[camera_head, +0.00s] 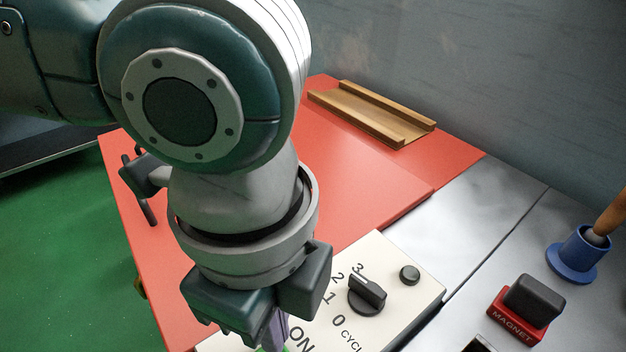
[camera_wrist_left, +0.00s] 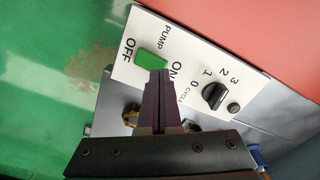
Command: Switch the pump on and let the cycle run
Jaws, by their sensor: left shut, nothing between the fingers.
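The white control panel (camera_head: 408,307) also shows in the left wrist view (camera_wrist_left: 128,68). Its green PUMP switch (camera_wrist_left: 150,60) lies between the OFF and ON labels; in the head view my gripper hides most of it. My left gripper (camera_head: 274,332) is shut and empty, pointing down at the panel. In the wrist view its fingertips (camera_wrist_left: 160,76) overlap the ON-side edge of the switch; I cannot tell if they touch it. The black CYCLE knob (camera_head: 367,294), with marks 0 to 3, also shows in the wrist view (camera_wrist_left: 214,95). My right gripper is out of view.
A small dark round button or lamp (camera_head: 409,275) sits beside the knob. A red MAGNET base with a dark block (camera_head: 534,297) and a blue holder (camera_head: 577,258) with a wooden-handled tool stand at right. A wooden rail tray (camera_head: 371,113) lies on the red surface (camera_head: 378,187) behind.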

